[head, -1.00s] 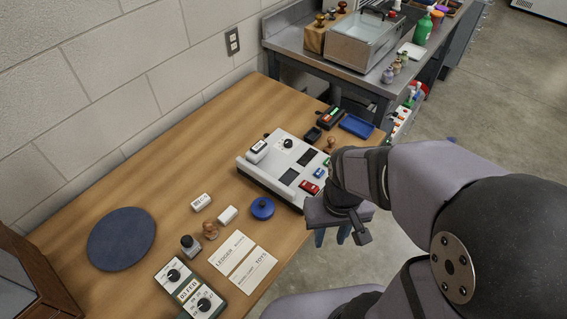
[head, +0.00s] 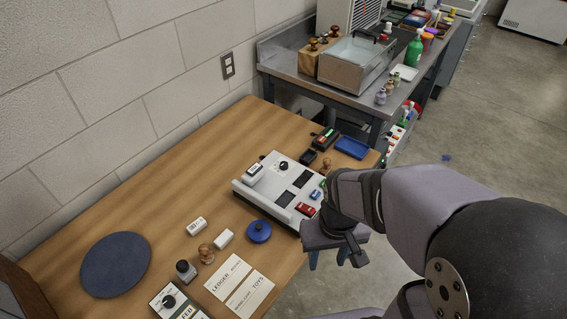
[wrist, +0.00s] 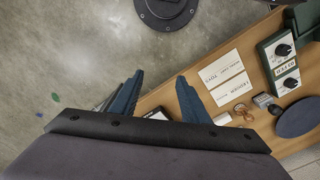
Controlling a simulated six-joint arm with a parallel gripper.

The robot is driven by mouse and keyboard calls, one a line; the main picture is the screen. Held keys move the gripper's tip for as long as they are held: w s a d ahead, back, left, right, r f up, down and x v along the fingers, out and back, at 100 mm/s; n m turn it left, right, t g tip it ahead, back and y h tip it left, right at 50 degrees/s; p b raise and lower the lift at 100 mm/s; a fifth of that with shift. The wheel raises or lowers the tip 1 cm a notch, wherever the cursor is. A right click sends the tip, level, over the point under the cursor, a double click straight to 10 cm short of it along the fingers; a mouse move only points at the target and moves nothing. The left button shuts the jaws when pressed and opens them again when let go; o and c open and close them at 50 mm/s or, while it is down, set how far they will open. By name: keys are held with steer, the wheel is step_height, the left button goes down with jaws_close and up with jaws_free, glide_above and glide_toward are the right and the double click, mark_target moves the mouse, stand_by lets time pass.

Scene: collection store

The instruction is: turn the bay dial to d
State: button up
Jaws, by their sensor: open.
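A grey console (head: 252,206) stands on the wooden table in the head view, with a small black dial (head: 283,166) near its back edge. Its letters are too small to read, so I cannot tell where it points. My gripper (head: 330,259) hangs off the table's front edge, to the right of the console and apart from the dial. In the wrist view my gripper (wrist: 160,76) shows two blue fingers spread apart with nothing between them.
A green box with two black knobs (wrist: 285,62) is at right in the wrist view, partly cut off in the head view. Cards (head: 240,287), a blue lidded pot (head: 259,231), stamps and a dark round mat (head: 116,264) lie on the table. A blue tray (head: 352,147) sits behind the console.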

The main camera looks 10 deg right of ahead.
steer(key=w+f+t+b, duration=0.1)
steer(key=w+t+b, duration=0.15)
steer(key=w, duration=1.65)
steer(key=t+b, duration=0.2)
steer(key=b, duration=0.2)
glide_toward(284, 164)
steer(key=shift+p+x, duration=1.05)
steer(key=shift+x, duration=2.95)
steer(key=c, duration=1.1)
steer(key=shift+o, duration=0.2)
